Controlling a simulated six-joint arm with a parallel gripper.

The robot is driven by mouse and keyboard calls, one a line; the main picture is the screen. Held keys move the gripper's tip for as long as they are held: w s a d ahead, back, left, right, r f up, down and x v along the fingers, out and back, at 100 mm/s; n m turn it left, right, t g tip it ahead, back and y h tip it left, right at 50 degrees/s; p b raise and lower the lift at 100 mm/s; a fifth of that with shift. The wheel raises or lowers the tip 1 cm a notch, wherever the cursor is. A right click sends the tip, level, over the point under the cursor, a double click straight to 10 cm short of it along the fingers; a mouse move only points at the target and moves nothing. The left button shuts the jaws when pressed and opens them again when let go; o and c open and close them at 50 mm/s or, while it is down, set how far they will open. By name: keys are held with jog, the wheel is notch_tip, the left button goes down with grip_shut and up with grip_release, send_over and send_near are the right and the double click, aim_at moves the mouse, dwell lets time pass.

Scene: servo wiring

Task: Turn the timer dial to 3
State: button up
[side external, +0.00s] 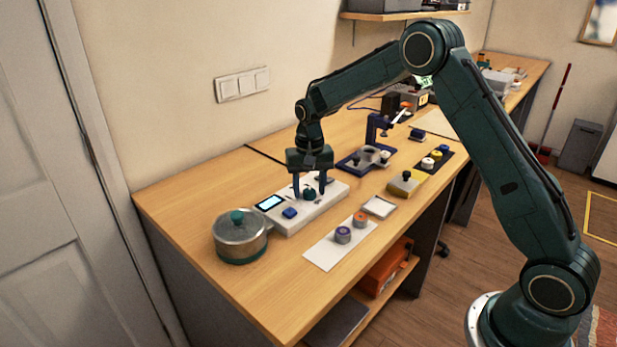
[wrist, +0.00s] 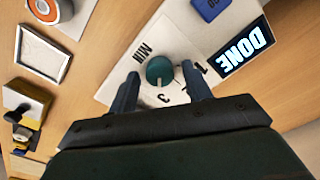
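The timer is a white panel (side external: 325,205) on the bench with a round teal dial (side external: 309,195). The dial also shows in the wrist view (wrist: 159,70), its light pointer mark aimed toward my gripper's palm. Printed marks around it include MIN, a 1 and a 3; the mark nearest the pointer is hard to read. The display (wrist: 243,47) reads DONE, and a blue button (wrist: 210,8) is beside it. My gripper (wrist: 161,76) is open, pointing down, with one finger on each side of the dial and visible gaps between fingers and dial.
A lidded metal pot (side external: 240,238) stands left of the panel. A white sheet with two round spools (side external: 343,235) lies in front. A small framed tray (side external: 379,206), a yellow-based block (side external: 405,184) and a blue stand (side external: 372,150) are to the right.

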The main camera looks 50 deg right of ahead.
aim_at(309, 190)
dwell(0.4)
notch_tip(309, 190, up, 14)
jog(key=shift+f, duration=0.15)
dwell(0.5)
jog(key=shift+s, duration=0.1)
